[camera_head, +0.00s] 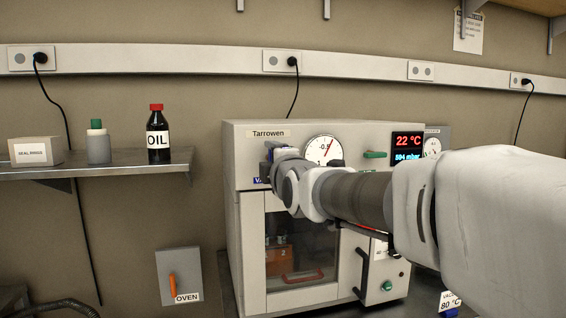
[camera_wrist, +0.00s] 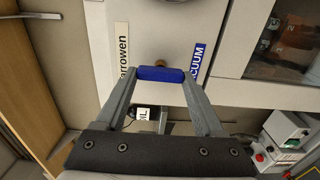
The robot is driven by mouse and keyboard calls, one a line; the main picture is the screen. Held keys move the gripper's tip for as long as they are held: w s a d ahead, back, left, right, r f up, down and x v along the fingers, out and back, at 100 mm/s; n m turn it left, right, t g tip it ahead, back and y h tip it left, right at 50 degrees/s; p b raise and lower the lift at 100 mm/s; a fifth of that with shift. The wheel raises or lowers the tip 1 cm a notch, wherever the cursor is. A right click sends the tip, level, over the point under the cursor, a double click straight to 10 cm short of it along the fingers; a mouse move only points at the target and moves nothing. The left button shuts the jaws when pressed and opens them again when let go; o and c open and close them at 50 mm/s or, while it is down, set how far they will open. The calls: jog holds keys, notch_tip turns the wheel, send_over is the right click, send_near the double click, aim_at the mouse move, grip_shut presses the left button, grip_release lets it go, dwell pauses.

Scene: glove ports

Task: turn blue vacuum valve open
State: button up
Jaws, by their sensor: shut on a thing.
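The blue vacuum valve handle (camera_wrist: 160,74) is a short blue bar on the pale front of the Tarrowen oven (camera_head: 240,205). In the wrist view it lies crosswise between my two fingertips, with a brass-coloured stem beside it. My gripper (camera_wrist: 159,77) is shut on the bar, one finger at each end. The blue VACUUM label (camera_wrist: 198,62) is just right of the bar, and the Tarrowen label (camera_wrist: 122,65) is to its left. In the head view my gripper (camera_head: 269,152) is at the oven's upper left front, and my wrist hides most of the valve.
A round gauge (camera_head: 322,150), a green handle (camera_head: 375,154) and a red display reading 22 °C (camera_head: 408,141) are on the oven's upper front. The windowed door (camera_head: 292,250) is below. A shelf (camera_head: 100,170) at left holds an OIL bottle (camera_head: 158,135).

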jog(key=o, duration=1.4)
jog(key=p+v, duration=0.1)
jog(key=v, duration=1.6)
jog(key=shift+s+r, duration=0.1)
jog(key=shift+s, duration=0.1)
jog(key=s+d+f+m+g+h, duration=0.2)
jog(key=s+d+f+m+g, duration=0.25)
jog(key=f+m, duration=0.3)
jog(key=s+d+f+m+g+h, duration=0.1)
jog(key=s+d+f+m+g, duration=0.25)
jog(key=s+f+m, duration=0.35)
jog(key=s+d+f+m+g+h, duration=0.2)
jog(key=s+d+f+m+g, duration=0.15)
jog(key=f+m, duration=0.4)
jog(key=shift+n, duration=0.3)
jog(key=r+p, duration=0.4)
jog(key=p, duration=0.1)
jog(key=r+p, duration=0.4)
jog(key=p, duration=0.1)
jog(key=r+p, duration=0.4)
jog(key=p, duration=0.1)
jog(key=shift+s+d+r, duration=0.25)
jog(key=shift+s+d, duration=0.1)
jog(key=shift+s, duration=0.05)
